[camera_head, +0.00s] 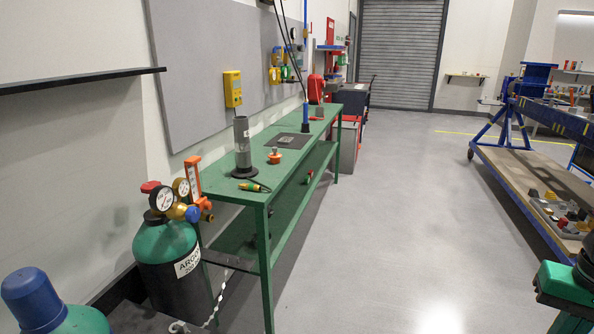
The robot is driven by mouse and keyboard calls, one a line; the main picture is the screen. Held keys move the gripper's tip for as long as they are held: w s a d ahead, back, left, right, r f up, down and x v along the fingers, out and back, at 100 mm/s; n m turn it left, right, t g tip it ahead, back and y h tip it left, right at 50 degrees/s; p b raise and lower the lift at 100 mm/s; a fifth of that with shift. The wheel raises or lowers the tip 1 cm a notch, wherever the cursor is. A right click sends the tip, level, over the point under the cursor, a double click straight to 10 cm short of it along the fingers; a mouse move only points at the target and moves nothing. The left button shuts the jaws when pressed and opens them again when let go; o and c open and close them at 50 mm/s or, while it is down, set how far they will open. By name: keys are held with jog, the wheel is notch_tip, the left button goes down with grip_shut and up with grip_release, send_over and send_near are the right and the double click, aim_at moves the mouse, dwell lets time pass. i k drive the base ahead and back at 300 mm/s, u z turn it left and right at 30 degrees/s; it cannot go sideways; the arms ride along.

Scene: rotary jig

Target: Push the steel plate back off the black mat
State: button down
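A black mat (299,145) lies on the green workbench (222,190), about midway along its top. A small grey plate (286,139), which looks like the steel plate, lies flat on the mat, with dark mat showing around it. The plate is small in this view, so its exact edges are hard to tell. My gripper is not in view, and nothing touches the plate.
On the bench stand a grey cylinder on a black base (242,148), a small orange-topped item (274,156) and a yellow-green tool (254,186). A green gas cylinder (168,243) stands at the bench's near end. The grey floor (410,210) right of the bench is clear.

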aim_at(285, 140)
jog(key=i, duration=3.1)
jog(key=u, duration=0.1)
